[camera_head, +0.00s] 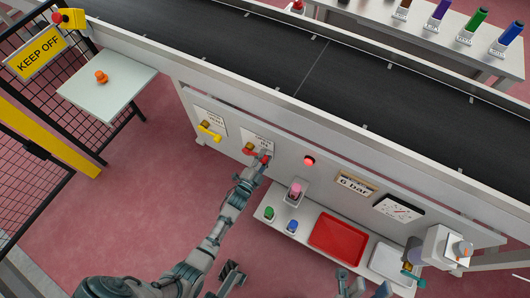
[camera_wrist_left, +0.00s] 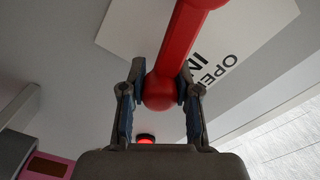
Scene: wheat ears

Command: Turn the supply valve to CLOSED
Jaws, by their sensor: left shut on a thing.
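A red lever handle (camera_head: 265,157) sits on the pale front panel beneath the conveyor. In the left wrist view the red lever (camera_wrist_left: 183,45) runs down to a round knob end. My left gripper (camera_head: 262,155) is shut on that end, with a finger on each side; it also shows in the left wrist view (camera_wrist_left: 160,100). A white label (camera_wrist_left: 235,55) behind the lever shows "OPEN" and part of another word; the rest is hidden. Grey parts, perhaps my right gripper (camera_head: 363,287), are cut off at the bottom edge; their state is unclear.
A yellow lever (camera_head: 209,132) is left of the red one. Below, a shelf holds a red tray (camera_head: 337,239) and coloured objects. A small table (camera_head: 108,94) and yellow-black fence stand left.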

